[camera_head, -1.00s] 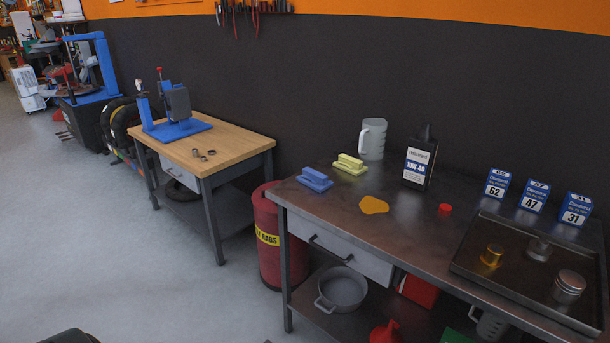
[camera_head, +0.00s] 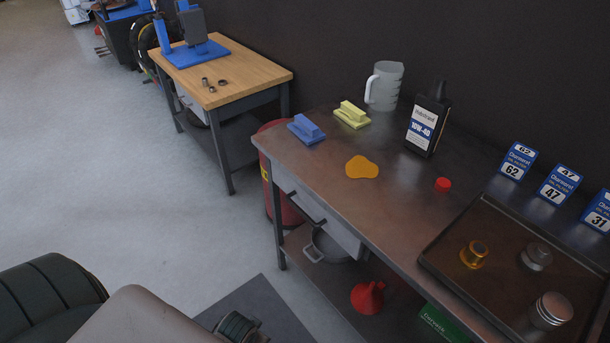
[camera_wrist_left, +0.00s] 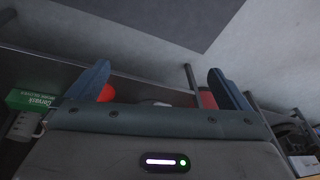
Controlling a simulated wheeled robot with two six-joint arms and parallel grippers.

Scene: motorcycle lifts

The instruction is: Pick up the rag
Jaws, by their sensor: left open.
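My right gripper is in neither view.
A clear jug (camera_head: 384,86), a black oil bottle (camera_head: 428,125), a red cap (camera_head: 442,184) and a dark tray (camera_head: 432,262) with metal parts stand on the bench. A red bin (camera_head: 283,205) stands by its left end. A red funnel (camera_head: 367,297) sits below.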

